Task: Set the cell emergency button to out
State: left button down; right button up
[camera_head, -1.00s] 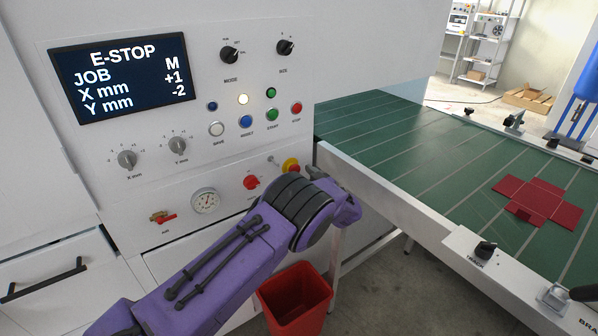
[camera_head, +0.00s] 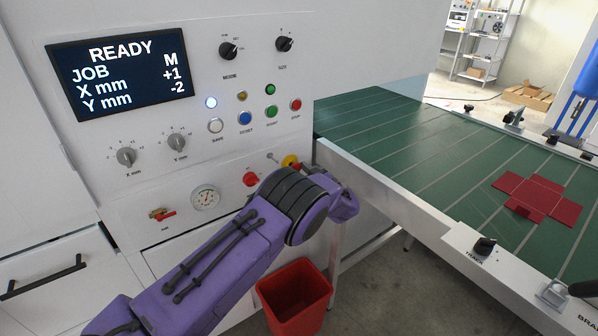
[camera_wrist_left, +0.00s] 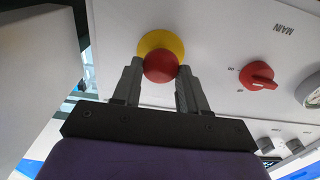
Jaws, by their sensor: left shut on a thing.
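The emergency button has a red mushroom head on a yellow collar. In the left wrist view the red head (camera_wrist_left: 160,66) sits between the two fingertips of my left gripper (camera_wrist_left: 160,78), which is shut on it. In the head view the yellow collar and part of the red (camera_head: 290,161) show just above my purple left wrist, which hides the gripper's fingers. The screen (camera_head: 121,74) reads READY, JOB M, X mm +1, Y mm -2. My right gripper is in neither view.
A red MAIN switch (camera_head: 250,180) sits left of the button, with a gauge (camera_head: 206,197) and a red-handled valve (camera_head: 162,214) farther left. Lamps and push buttons are above. A green conveyor (camera_head: 400,130) is at right, a red bin (camera_head: 296,297) below.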

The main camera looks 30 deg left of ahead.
pick_arm(q)
jog(key=c, duration=0.6)
grip_release()
jog(key=shift+d, duration=0.1)
jog(key=b+v, duration=0.1)
jog(key=v, duration=0.9)
jog(key=shift+d, duration=0.25)
